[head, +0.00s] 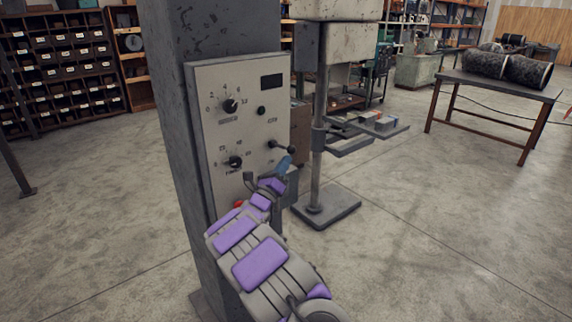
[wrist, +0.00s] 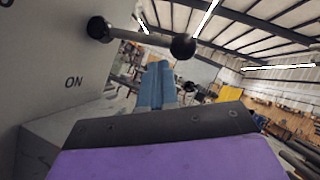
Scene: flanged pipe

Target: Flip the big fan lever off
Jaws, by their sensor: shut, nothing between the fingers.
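The lever (head: 282,147) is a short metal rod with a black ball knob, on the right side of the grey control panel (head: 205,92). In the wrist view the lever (wrist: 140,36) runs from its black pivot at the panel to the ball, sticking outward and slightly down. An "ON" label (wrist: 73,82) is on the panel below the pivot. My gripper (head: 284,163) has its blue fingers closed and empty, just below the lever. In the wrist view the fingers (wrist: 158,72) point up beneath the rod, left of the ball. I cannot tell whether they touch the lever.
The panel also has two dark knobs (head: 230,105) (head: 235,162) and a small display (head: 271,81). A red part (head: 239,205) is partly hidden by my arm. A drill-press-like machine (head: 318,130) stands close on the right.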

